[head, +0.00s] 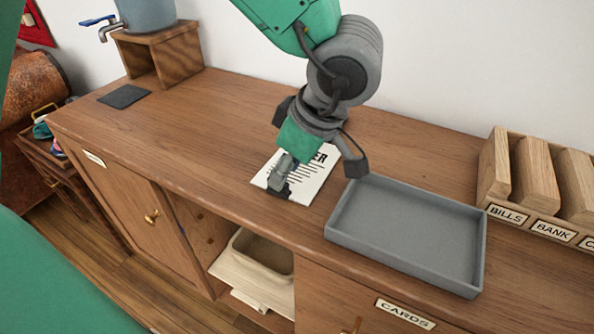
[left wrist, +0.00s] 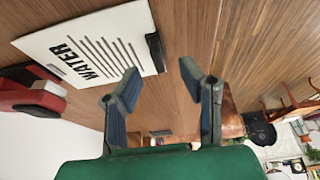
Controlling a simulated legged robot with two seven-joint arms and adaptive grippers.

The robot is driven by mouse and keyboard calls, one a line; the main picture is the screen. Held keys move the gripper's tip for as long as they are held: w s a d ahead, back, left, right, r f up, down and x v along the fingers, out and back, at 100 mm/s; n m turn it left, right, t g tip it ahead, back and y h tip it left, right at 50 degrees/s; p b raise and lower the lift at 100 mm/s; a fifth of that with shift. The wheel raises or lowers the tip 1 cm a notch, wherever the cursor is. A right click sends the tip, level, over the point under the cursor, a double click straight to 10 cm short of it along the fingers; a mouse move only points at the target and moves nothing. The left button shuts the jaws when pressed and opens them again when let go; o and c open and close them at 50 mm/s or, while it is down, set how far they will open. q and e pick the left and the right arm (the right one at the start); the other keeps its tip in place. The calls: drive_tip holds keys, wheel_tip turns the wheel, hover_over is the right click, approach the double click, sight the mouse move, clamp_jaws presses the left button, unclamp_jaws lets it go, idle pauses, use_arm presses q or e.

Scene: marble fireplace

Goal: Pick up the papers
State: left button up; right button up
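One white paper (head: 318,178) with black print lies on the wooden counter, left of the grey tray. In the left wrist view the paper (left wrist: 90,45) reads "WATER" and has lines of text. A small black piece, perhaps a clip (left wrist: 155,52), sits at its edge. My left gripper (head: 285,178) is low over the paper's left part and hides some of it. In the left wrist view the left gripper (left wrist: 160,95) has its fingers apart with nothing between them. The paper is beside one finger; I cannot tell whether they touch. My right gripper is not in view.
The empty grey tray (head: 408,228) is right of the paper. A wooden sorter (head: 535,185) labelled BILLS and BANK stands at the right. A dark mat (head: 124,96) and a tap container on a wooden stand (head: 160,55) are at the far left. The counter between is clear.

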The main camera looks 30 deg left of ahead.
use_arm(q)
drive_tip(key=b+x, duration=0.2)
drive_tip(key=x, duration=0.2)
drive_tip(key=shift+w+a+f, duration=0.2)
drive_tip(key=shift+f, duration=0.15)
drive_tip(key=shift+r, duration=0.1)
clamp_jaws()
